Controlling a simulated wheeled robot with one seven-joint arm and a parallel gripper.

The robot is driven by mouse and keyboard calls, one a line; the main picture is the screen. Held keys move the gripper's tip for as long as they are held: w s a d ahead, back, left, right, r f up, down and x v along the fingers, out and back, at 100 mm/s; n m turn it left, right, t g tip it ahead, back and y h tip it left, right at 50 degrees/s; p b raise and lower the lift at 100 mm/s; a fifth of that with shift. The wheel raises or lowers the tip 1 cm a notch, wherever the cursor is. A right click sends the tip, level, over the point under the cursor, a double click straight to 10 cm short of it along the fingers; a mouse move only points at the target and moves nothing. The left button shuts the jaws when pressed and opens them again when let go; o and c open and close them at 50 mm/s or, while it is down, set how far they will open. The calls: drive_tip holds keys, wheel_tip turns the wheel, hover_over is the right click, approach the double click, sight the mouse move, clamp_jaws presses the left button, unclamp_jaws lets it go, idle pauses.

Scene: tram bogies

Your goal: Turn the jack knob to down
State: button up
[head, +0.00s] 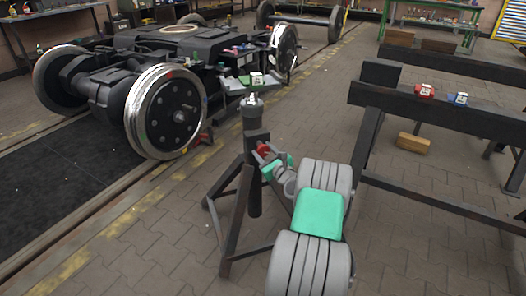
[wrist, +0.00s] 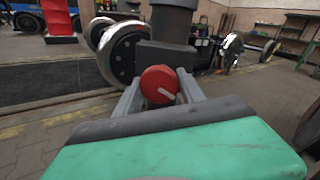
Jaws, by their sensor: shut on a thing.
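The jack knob (wrist: 157,82) is a round red knob on the front of a dark jack box, with a white pointer mark aimed to the lower right in the wrist view. It also shows small and partly covered in the head view (head: 263,149). The jack (head: 254,185) is a dark upright column on splayed legs. My gripper (wrist: 160,88) is shut on the knob, one grey finger on its left side and one on its right. In the head view my gripper (head: 264,152) reaches the column from the lower right.
A bogie with a large steel wheel (head: 165,112) stands behind the jack at left. A wooden block (head: 413,143) lies beneath. The paved floor at lower left is clear.

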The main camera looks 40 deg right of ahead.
drive_tip(key=n, duration=0.5)
drive_tip(key=shift+g+p, duration=0.3)
drive_tip(key=shift+g, duration=0.1)
drive_tip(key=n+h, duration=0.1)
drive_tip(key=n, duration=0.4)
drive_tip(key=shift+g+b, duration=0.3)
drive_tip(key=n+h+b, duration=0.1)
drive_tip(key=n+b, duration=0.1)
drive_tip(key=n, duration=0.3)
drive_tip(key=shift+n, duration=0.3)
drive_tip(key=n+h+b, duration=0.1)
drive_tip(key=n+b, duration=0.2)
drive_tip(key=n, duration=0.1)
drive_tip(key=shift+g, duration=0.3)
drive_tip(key=shift+r+n, duration=0.1)
drive_tip(key=shift+n, duration=0.3)
drive_tip(key=o, duration=1.4)
drive_tip(key=shift+c, duration=0.2)
drive_tip(key=shift+r, duration=0.1)
